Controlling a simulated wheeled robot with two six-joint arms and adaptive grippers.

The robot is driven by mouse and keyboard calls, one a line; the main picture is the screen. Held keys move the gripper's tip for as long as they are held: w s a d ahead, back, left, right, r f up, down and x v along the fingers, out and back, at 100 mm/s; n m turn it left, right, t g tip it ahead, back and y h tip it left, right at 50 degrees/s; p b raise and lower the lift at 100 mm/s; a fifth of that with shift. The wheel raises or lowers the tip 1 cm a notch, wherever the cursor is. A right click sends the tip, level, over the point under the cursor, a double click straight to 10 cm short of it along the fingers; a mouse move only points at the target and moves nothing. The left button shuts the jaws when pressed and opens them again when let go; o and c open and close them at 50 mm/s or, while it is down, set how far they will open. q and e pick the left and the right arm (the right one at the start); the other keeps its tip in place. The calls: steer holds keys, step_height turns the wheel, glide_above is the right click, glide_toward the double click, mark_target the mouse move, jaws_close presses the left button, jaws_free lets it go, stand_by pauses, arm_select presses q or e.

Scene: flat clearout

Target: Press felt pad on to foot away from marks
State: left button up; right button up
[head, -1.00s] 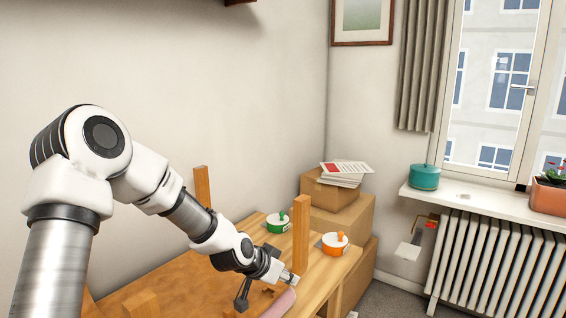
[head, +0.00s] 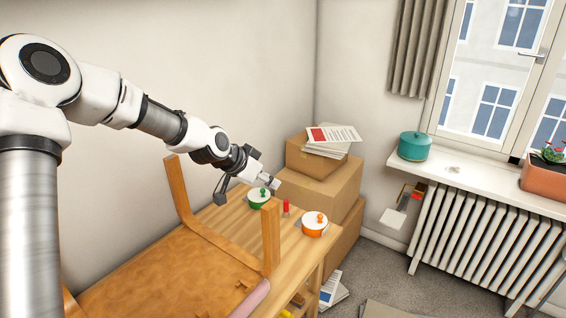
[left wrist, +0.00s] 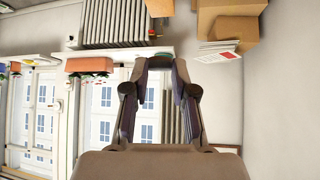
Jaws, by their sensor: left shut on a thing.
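An upturned wooden piece of furniture (head: 165,275) lies on a wooden table. One leg (head: 270,238) stands up at its right and another (head: 179,190) at its back left, feet uppermost. My left gripper (head: 270,184) is above the table's far end, behind and above the right leg's foot and apart from it. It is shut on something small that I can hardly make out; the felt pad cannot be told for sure. In the left wrist view the fingers (left wrist: 160,62) come close together at their tips. I see no clear marks on the feet. My right gripper is out of view.
Cardboard boxes (head: 325,195) are stacked behind. A pinkish roll (head: 251,298) lies at the front edge. The air above the legs is free.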

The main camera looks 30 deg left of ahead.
arm_select(q)
steer(key=shift+w, duration=0.45)
steer(key=s+r, duration=0.1)
steer(key=s, duration=0.2)
steer(key=shift+r, duration=0.35)
steer(key=shift+p, duration=0.45)
steer(key=p, duration=0.2)
steer(key=shift+w+a+f+p, duration=0.1)
steer(key=shift+w+f+p, duration=0.1)
steer(key=shift+w+p, duration=0.2)
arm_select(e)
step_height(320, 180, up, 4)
arm_select(q)
steer(key=f+b, duration=0.5)
steer(key=shift+s, duration=0.25)
steer(key=shift+w+f, duration=0.1)
steer(key=shift+f, duration=0.2)
steer(key=shift+s+r, duration=0.25)
steer(key=shift+s, duration=0.05)
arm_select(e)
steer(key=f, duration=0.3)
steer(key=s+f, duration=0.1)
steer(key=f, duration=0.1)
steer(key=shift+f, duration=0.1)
arm_select(q)
steer(key=shift+w+f+b, duration=0.15)
steer(key=shift+w+b, duration=0.05)
steer(key=shift+b, duration=0.1)
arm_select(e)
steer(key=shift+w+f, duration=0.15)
